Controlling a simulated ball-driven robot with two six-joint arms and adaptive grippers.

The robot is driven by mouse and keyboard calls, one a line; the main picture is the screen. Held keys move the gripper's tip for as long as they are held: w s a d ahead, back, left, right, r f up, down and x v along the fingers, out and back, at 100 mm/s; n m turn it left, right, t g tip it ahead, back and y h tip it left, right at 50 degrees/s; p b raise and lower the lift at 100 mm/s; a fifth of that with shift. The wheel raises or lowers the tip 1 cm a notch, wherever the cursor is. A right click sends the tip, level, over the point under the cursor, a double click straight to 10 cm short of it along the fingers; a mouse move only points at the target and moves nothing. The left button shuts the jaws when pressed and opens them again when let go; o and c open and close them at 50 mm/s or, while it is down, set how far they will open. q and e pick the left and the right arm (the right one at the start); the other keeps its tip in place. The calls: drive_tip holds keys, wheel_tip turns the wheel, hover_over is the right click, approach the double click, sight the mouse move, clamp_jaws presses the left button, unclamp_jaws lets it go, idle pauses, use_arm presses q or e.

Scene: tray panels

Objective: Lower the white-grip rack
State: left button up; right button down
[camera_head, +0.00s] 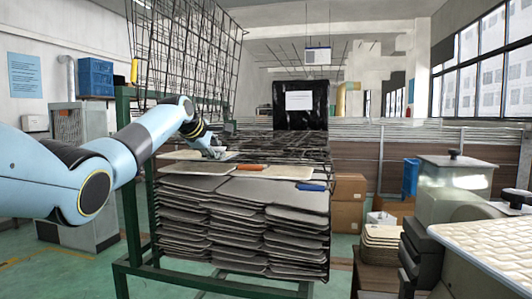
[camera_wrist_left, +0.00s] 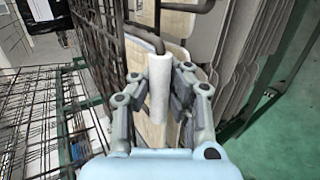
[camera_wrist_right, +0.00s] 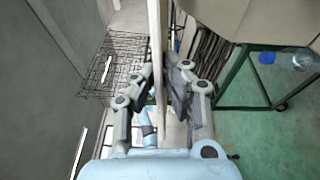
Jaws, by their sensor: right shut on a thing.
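The white grip (camera_wrist_left: 159,85) is a pale cylinder on a bent dark rod in the left wrist view. My left gripper (camera_wrist_left: 158,100) is open with its fingers on either side of the grip. In the head view my left gripper (camera_head: 212,151) reaches over the left part of the rack stack, and the white grip cannot be made out there. The white-grip rack's wire frame is hard to separate from the others. In the right wrist view my right gripper (camera_wrist_right: 160,90) is shut on a thin pale panel (camera_wrist_right: 154,40), seen edge-on.
A raised wire rack (camera_head: 190,50) with a yellow grip (camera_head: 134,70) stands upright behind my left arm. Loaded racks with an orange grip (camera_head: 251,167) and a blue grip (camera_head: 312,187) lie stacked in a green frame (camera_head: 133,210). A pale textured panel (camera_head: 490,245) lies at lower right.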

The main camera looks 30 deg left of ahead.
use_arm(q)
drive_tip(key=o, duration=0.4)
drive_tip(key=shift+s+d+f, duration=0.15)
drive_tip(key=shift+s+f, duration=0.15)
drive_tip(key=shift+o, duration=0.5)
drive_tip(key=shift+r, duration=0.15)
drive_tip(key=shift+r, duration=0.1)
drive_tip(key=v, duration=1.2)
drive_tip(key=shift+w, duration=0.1)
